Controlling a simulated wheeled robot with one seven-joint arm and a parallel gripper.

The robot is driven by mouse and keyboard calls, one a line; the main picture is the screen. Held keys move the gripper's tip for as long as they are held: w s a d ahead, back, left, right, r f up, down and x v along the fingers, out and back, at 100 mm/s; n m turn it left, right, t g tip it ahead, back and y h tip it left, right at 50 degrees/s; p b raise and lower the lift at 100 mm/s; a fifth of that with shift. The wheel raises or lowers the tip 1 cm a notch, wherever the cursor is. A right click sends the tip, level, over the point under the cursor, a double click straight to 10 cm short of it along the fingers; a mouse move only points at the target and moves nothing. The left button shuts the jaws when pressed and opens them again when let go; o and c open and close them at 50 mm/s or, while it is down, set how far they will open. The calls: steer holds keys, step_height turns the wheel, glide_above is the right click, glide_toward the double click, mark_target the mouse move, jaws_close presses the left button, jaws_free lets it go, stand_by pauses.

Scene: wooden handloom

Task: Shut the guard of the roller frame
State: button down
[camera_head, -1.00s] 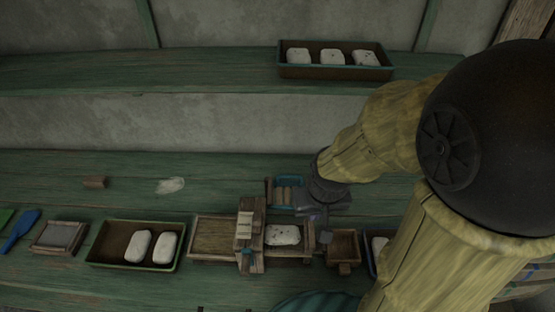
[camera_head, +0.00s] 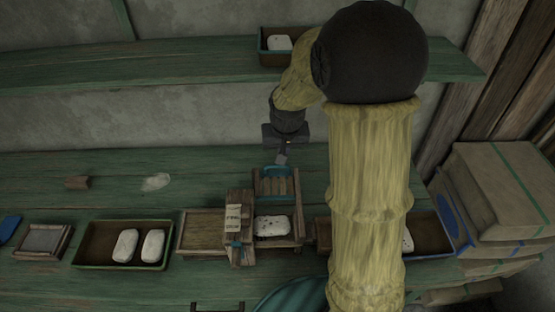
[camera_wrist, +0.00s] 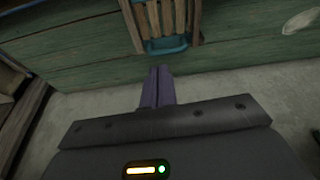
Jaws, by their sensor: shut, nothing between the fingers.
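The wooden roller frame (camera_head: 299,236) stands on the green bench, with a speckled white block (camera_head: 271,226) in its uncovered bay. Its slatted guard (camera_head: 275,187) is open at the back of the bay, with a teal handle (camera_head: 277,169) along its far edge. The guard's slats (camera_wrist: 165,15) and teal handle (camera_wrist: 168,46) also show at the top of the wrist view. My gripper (camera_head: 281,160) is shut and empty, just behind the handle. In the wrist view, its fingertips (camera_wrist: 159,72) point at the handle with a small gap between.
A tray with two white blocks (camera_head: 86,263) stands left of the frame. A shelf (camera_head: 150,63) runs above. Stacked boxes (camera_head: 500,190) stand at right. My arm hides the bench right of the frame.

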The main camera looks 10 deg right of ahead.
steer(key=w+f+m, duration=0.1)
steer(key=w, duration=0.6)
steer(key=shift+w+f, duration=0.2)
steer(key=shift+w, duration=0.1)
steer(key=shift+a+f, duration=0.1)
steer(key=p, duration=0.3)
glide_above(275, 180)
steer(key=w+d, duration=0.2)
steer(key=w, duration=0.2)
steer(key=shift+s+a+f, duration=0.1)
steer(key=shift+f, duration=2.05)
steer(key=shift+s+a+f, duration=0.1)
steer(key=shift+f, duration=2)
steer(key=shift+a+b, duration=0.1)
steer(key=shift+b, duration=0.2)
